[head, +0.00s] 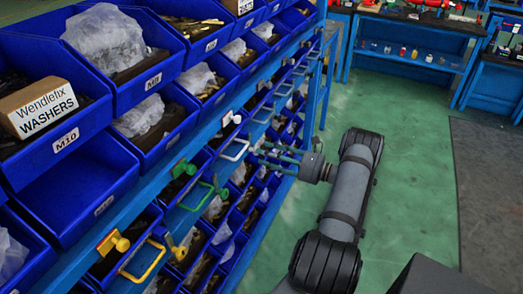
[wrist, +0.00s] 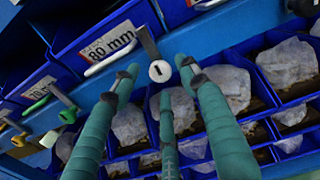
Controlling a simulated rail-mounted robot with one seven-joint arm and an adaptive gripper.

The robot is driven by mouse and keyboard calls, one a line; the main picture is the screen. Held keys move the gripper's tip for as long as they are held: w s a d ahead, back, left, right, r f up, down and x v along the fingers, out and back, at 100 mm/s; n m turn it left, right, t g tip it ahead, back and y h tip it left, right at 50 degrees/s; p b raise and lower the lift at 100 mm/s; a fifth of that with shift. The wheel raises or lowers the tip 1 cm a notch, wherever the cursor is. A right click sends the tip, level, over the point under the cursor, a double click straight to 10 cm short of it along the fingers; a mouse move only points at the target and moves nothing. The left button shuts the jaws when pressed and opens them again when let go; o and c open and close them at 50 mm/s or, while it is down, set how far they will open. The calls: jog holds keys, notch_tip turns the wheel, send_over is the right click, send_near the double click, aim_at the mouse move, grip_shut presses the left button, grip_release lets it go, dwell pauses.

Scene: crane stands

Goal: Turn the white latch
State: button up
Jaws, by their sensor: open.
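The white latch (head: 231,117) is a white knob on the blue rail of the rack in the head view. In the wrist view its round white knob (wrist: 159,71) shows at the end of a dark lever, in line with the space between my fingertips. My gripper (head: 262,154) reaches toward the rack from the right, apart from the latch in the head view. In the wrist view my gripper's (wrist: 158,76) three teal fingers are spread and empty. I cannot tell how much depth lies between knob and fingertips.
White (head: 236,149), green (head: 196,196) and yellow (head: 143,260) handles stick out from the rack. A green latch (head: 184,167) and a yellow latch (head: 114,242) sit nearer. Blue bins (head: 100,178) line the rack above and below. Green floor (head: 405,140) is clear to the right.

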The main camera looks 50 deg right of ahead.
jog(key=shift+w+a, duration=0.2)
jog(key=shift+w, duration=0.9)
jog(key=shift+c, duration=1)
grip_shut()
